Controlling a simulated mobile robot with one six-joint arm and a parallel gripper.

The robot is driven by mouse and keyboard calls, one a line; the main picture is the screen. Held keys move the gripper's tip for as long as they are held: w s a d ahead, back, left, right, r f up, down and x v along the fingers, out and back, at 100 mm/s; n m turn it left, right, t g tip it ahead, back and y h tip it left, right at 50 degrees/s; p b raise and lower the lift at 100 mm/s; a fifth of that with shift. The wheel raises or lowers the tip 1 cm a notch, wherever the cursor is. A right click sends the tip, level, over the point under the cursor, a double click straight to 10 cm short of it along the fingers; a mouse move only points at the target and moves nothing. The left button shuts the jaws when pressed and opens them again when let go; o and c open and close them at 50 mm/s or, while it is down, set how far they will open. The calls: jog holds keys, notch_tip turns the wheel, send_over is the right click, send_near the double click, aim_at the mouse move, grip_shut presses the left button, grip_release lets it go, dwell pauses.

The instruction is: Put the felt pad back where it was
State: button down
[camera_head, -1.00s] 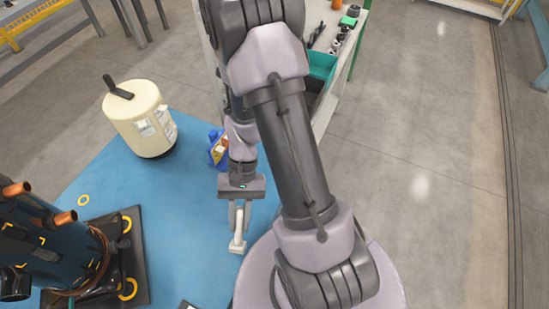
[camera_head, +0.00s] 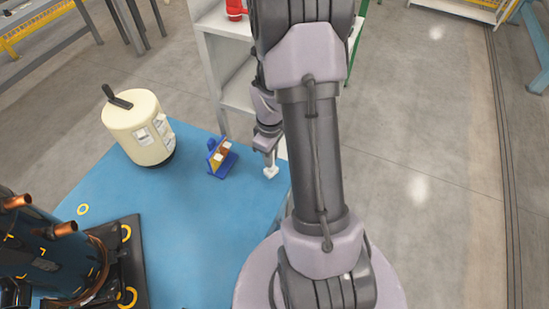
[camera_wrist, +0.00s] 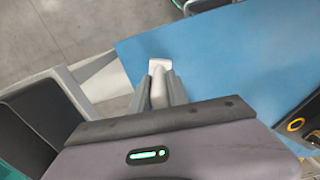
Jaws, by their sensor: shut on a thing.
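My gripper (camera_head: 270,163) is shut on a small white piece (camera_head: 271,172), which looks like the felt pad. The gripper points down over the right edge of the blue table top. In the wrist view, the white piece (camera_wrist: 160,65) has a narrow part between my two fingers (camera_wrist: 160,85) and a wider end beyond their tips. The piece is near the table edge; I cannot tell whether it touches the top.
The blue table top (camera_head: 190,225) has free room in the middle. A cream tank (camera_head: 139,130) with a black handle stands at the back left. A dark compressor (camera_head: 55,255) with copper pipes is at the front left. A white shelf (camera_head: 225,60) stands behind the table.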

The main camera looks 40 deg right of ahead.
jog(key=d+f+b, duration=0.1)
jog(key=w+d+f+b, duration=0.1)
jog(key=d+f+b, duration=0.1)
jog(key=f, duration=0.1)
jog(key=shift+w+d+f, duration=0.1)
jog(key=shift+w, duration=0.25)
jog(key=shift+r, duration=0.2)
jog(key=c, duration=1.3)
grip_release()
jog(key=shift+r, duration=0.1)
